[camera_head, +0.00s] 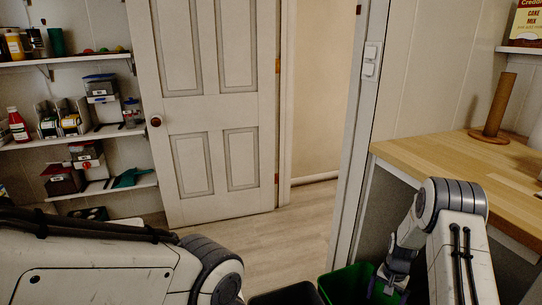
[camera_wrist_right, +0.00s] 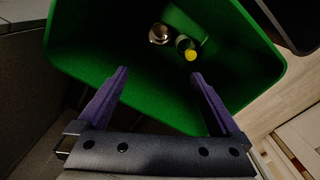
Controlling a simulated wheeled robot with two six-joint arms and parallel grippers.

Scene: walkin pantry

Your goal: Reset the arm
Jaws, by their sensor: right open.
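My right arm reaches down at the lower right of the head view, with its gripper (camera_head: 393,280) over the green bin (camera_head: 345,284). In the right wrist view the gripper (camera_wrist_right: 160,74) has its two purple fingers spread apart with nothing between them. They point into the green bin (camera_wrist_right: 90,35). On the bin's floor lie a bottle with a yellow cap (camera_wrist_right: 190,54) and a shiny round metallic item (camera_wrist_right: 159,34). My left arm crosses the lower left of the head view; its gripper is not visible.
A dark bin (camera_head: 287,294) stands left of the green one. A wooden counter (camera_head: 460,157) with a paper-towel holder (camera_head: 495,108) is at the right. A white door (camera_head: 205,110) stands beside an opening, and stocked shelves (camera_head: 75,141) are at the left. The floor (camera_head: 265,240) ahead is clear.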

